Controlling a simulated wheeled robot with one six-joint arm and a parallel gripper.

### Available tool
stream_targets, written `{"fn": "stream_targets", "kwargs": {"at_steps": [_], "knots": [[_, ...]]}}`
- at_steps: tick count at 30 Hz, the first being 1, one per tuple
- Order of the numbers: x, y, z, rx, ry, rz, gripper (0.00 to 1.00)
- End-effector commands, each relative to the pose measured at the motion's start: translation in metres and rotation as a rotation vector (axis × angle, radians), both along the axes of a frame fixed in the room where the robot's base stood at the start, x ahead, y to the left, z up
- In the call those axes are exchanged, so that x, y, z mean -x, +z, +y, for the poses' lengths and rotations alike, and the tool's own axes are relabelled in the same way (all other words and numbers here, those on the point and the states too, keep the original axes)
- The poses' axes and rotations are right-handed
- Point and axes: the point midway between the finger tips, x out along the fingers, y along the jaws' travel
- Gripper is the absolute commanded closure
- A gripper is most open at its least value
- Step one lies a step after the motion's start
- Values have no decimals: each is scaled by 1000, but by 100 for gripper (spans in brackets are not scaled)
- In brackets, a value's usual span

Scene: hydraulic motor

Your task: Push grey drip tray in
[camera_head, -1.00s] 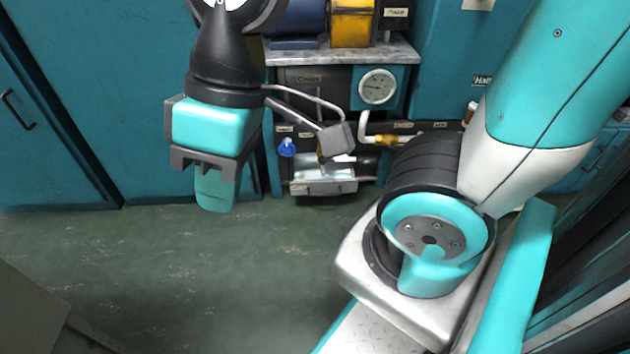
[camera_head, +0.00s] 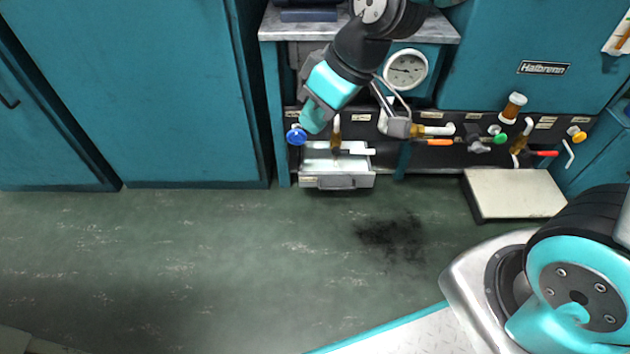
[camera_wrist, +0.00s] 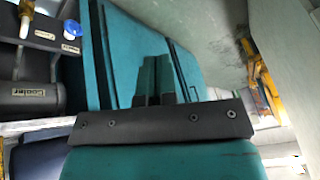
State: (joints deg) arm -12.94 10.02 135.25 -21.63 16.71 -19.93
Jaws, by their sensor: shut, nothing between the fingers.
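The grey drip tray (camera_head: 335,181) sticks out at floor level from under the machine in the head view. Its dark front handle faces the room. The tray looks open on top, with bare metal inside. My gripper (camera_head: 312,116) is in front of the machine, above the tray in the picture and close to the blue knob (camera_head: 296,136). It is shut and empty, and appears apart from the tray. In the wrist view my gripper (camera_wrist: 159,78) shows as two teal fingers together. The tray cannot be made out there.
A row of valves with green (camera_head: 500,138) and red (camera_head: 545,153) handles lines the machine's low front. A pale box (camera_head: 515,193) stands on the floor to the right. A teal cabinet (camera_head: 140,90) is at the left. The green floor before the tray is clear, with a dark stain.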

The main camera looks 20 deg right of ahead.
Motion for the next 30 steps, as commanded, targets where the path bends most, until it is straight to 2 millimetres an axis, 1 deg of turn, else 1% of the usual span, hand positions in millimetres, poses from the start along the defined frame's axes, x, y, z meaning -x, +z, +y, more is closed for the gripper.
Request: {"fn": "stream_targets", "kwargs": {"at_steps": [1,2,3,5,6,8,9,11,12,15,18,21,25,30], "knots": [[-26,-41,-2,12,10,-34,100],[-41,-59,-3,19,20,-64,100],[-60,-84,-6,32,35,-106,100],[-85,-123,-11,59,58,-169,100],[-100,-151,-16,81,72,-211,100],[-118,-192,-23,118,100,-272,100],[-128,-218,-29,143,120,-310,100],[-139,-255,-38,185,148,-362,100],[-144,-277,-44,209,165,-392,100],[-151,-321,-55,267,206,-456,100],[-152,-348,-63,306,235,-496,100],[-154,-363,-67,327,251,-518,100],[-160,-376,-65,333,256,-527,100],[-177,-404,-59,332,257,-525,100]]}}
